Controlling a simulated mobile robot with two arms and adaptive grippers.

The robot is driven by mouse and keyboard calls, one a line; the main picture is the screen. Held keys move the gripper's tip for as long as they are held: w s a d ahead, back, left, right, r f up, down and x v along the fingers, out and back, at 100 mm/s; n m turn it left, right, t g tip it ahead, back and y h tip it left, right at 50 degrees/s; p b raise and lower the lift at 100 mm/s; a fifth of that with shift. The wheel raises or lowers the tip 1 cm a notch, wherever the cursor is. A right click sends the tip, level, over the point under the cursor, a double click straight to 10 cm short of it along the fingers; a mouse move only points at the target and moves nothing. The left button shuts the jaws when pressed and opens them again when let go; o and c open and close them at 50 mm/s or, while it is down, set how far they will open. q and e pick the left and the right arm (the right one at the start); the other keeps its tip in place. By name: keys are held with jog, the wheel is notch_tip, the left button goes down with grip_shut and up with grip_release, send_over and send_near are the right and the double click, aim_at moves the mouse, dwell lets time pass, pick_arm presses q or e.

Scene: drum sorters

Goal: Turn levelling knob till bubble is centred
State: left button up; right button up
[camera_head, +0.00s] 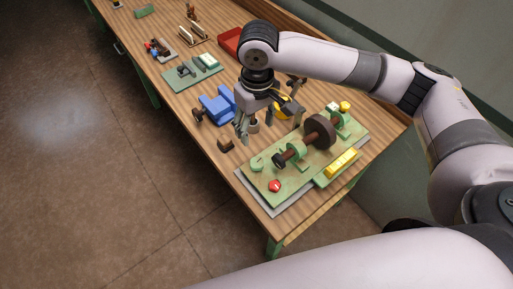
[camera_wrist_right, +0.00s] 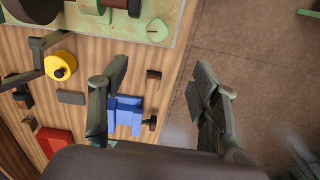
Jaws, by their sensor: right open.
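A green base plate (camera_head: 256,196) near the right end of the bench carries a shaft with a large brown drum (camera_head: 320,132). A yellow bar, which looks like the level (camera_head: 342,162), lies along its right edge; its bubble is too small to make out. A red knob (camera_head: 275,186) sits at the plate's front corner and a yellow knob (camera_head: 345,106) at its far end; I cannot tell which is the levelling knob. My right gripper (camera_head: 243,130) is open and empty, pointing down beside the plate's left side. In the wrist view its fingers (camera_wrist_right: 160,80) are wide apart. My left gripper is not in view.
A blue vise (camera_head: 217,107) stands left of my right gripper, and a small brown block (camera_head: 226,145) lies near the bench edge. A yellow round part (camera_wrist_right: 61,66) is close by in the wrist view. A red tray (camera_head: 230,41) and other fixtures stand farther along the bench.

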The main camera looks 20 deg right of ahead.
jog(key=p, duration=0.4)
send_near(257, 161)
notch_tip(257, 161, down, 7)
jog(key=shift+s+a+f, duration=0.1)
jog(key=shift+a+f, duration=0.1)
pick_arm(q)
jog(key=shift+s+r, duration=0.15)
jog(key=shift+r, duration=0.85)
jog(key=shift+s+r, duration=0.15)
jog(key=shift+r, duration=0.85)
pick_arm(e)
jog(key=shift+f, duration=0.7)
jog(key=shift+c, duration=0.4)
jog(key=c, duration=1.1)
